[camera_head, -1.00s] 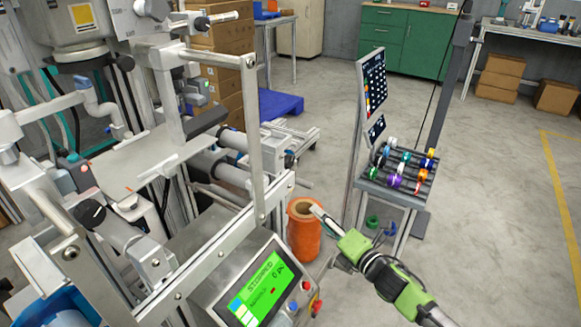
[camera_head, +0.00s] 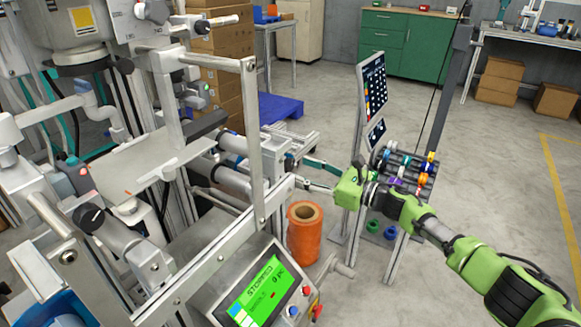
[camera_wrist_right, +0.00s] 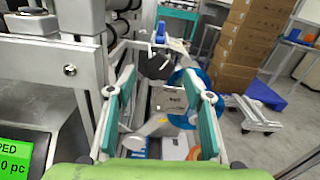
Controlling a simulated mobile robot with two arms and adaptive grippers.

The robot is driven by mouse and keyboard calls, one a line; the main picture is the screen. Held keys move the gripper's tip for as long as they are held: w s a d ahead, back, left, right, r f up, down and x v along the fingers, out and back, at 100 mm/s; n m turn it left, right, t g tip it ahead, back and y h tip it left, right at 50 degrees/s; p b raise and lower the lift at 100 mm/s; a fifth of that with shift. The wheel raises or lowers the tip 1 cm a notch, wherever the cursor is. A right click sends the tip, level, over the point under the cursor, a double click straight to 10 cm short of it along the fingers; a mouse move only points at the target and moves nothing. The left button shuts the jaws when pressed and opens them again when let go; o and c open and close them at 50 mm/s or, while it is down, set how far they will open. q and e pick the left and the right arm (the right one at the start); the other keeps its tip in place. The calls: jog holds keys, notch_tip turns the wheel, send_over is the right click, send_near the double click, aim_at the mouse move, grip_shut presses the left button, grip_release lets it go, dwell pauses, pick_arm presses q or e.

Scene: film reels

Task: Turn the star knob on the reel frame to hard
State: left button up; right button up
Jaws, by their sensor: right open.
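My right gripper (camera_head: 298,177) reaches in from the right towards the reel frame (camera_head: 255,130). Its two fingers are apart, with nothing between the pads; it also shows in the right wrist view (camera_wrist_right: 160,78). A dark round knob-like part (camera_wrist_right: 155,65) with a blue piece above it lies ahead between the fingertips, apart from them. It may be the star knob, but its lobes and any hard mark are not readable. Behind it are a blue reel or disc (camera_wrist_right: 190,88) and a pale labelled box (camera_wrist_right: 169,101). My left gripper is not in view.
A control panel (camera_head: 258,290) with a green "STOPPED" screen stands at the frame's front. An orange spool (camera_head: 304,240) stands below my right gripper. A rack of coloured rolls (camera_head: 415,170) is behind my right arm. The floor to the right is clear.

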aim_at(291, 166)
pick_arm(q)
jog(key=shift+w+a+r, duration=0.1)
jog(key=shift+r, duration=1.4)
pick_arm(e)
jog(key=shift+x, duration=2.3)
jog(key=c, duration=1.1)
